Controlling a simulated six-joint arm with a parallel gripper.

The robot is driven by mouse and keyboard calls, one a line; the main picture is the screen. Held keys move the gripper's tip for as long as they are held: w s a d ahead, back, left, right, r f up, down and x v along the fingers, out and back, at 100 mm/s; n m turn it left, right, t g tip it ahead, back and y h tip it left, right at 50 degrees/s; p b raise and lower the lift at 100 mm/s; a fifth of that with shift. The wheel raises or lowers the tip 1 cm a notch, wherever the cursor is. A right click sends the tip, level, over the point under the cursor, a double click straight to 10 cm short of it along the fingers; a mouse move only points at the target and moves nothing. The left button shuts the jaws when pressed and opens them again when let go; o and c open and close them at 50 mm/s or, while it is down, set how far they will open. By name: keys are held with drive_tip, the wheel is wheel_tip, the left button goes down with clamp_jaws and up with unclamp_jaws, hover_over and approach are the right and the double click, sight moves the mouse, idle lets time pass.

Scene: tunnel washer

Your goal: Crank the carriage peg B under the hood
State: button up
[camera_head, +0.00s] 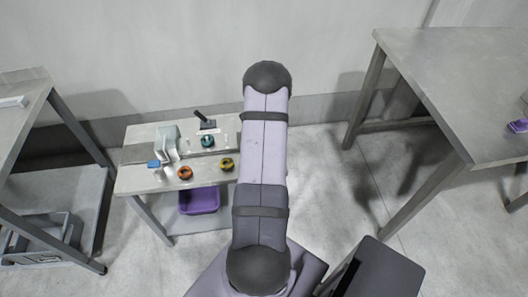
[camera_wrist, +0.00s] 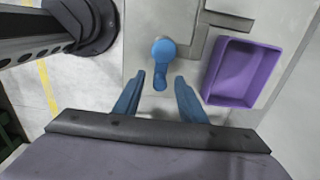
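In the wrist view, a blue rounded knob or crank handle (camera_wrist: 162,52) sits on a pale grey surface, just beyond my fingertips. My gripper (camera_wrist: 160,82) has its two blue fingers spread, with a gap between them. The knob's lower end reaches toward this gap; I cannot tell whether any finger touches it. In the head view, a pale hood-like block (camera_head: 167,142) stands on the small table. Teal (camera_head: 208,142), orange (camera_head: 185,173) and yellow (camera_head: 227,164) round pieces sit near it. I cannot tell which is peg B. My gripper is not visible in the head view.
A purple tray (camera_wrist: 243,72) lies right of the knob in the wrist view. In the head view, a black lever (camera_head: 206,121) stands at the back of the small table (camera_head: 135,183), and a purple bin (camera_head: 199,201) is beneath. Larger tables (camera_head: 455,70) flank it.

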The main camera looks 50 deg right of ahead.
drive_tip(key=c, duration=0.8)
drive_tip(key=shift+s+a+p, duration=0.3)
drive_tip(key=shift+a, duration=0.3)
drive_tip(key=shift+s+a+p, duration=0.25)
drive_tip(key=shift+a+p, duration=0.05)
drive_tip(key=shift+a, duration=0.3)
drive_tip(key=shift+w+a+p, duration=0.2)
drive_tip(key=shift+a+p, duration=0.2)
drive_tip(key=shift+a, duration=0.9)
